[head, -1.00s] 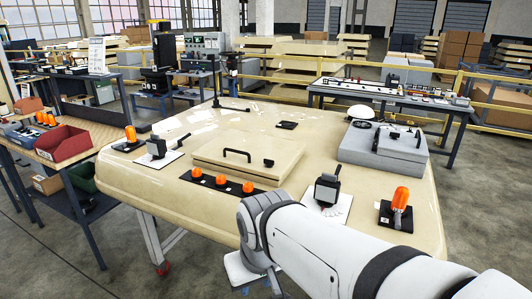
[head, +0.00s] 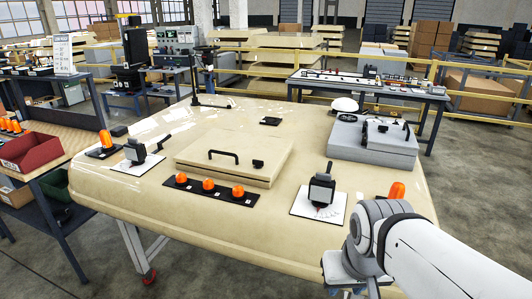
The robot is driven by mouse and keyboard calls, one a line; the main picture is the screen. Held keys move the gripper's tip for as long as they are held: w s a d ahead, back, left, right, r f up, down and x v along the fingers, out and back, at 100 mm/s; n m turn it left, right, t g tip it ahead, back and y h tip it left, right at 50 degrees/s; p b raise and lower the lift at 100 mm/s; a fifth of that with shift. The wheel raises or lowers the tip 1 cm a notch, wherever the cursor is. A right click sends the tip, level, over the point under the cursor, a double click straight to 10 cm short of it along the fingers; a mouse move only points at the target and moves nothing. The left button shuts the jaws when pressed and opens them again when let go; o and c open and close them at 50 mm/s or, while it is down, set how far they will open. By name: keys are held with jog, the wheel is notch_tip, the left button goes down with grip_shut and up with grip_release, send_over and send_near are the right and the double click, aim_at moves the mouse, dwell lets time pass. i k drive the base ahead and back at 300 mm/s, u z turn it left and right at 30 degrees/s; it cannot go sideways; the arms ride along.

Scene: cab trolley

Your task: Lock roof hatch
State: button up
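The roof hatch (head: 235,155) is a cream raised lid in the middle of the cab roof (head: 130,190). It lies flat and looks closed. It has a black bar handle (head: 223,154) and a small black latch or knob (head: 258,165) near its right front edge. Whether the latch is turned to locked cannot be told. My arm comes in from the lower right. My gripper (head: 350,290) is at the bottom edge of the head view, in front of the roof's near edge, and its fingers are cut off or hidden. It is apart from the hatch.
Orange beacons (head: 208,186) sit in a row before the hatch. Black lamps on white plates stand left (head: 136,152) and right (head: 321,188). A grey unit (head: 372,144) is at the back right. A red bin (head: 30,152) is on the left bench.

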aim_at(258, 164)
jog(key=u, duration=0.05)
jog(key=i, duration=1)
jog(key=z, duration=0.05)
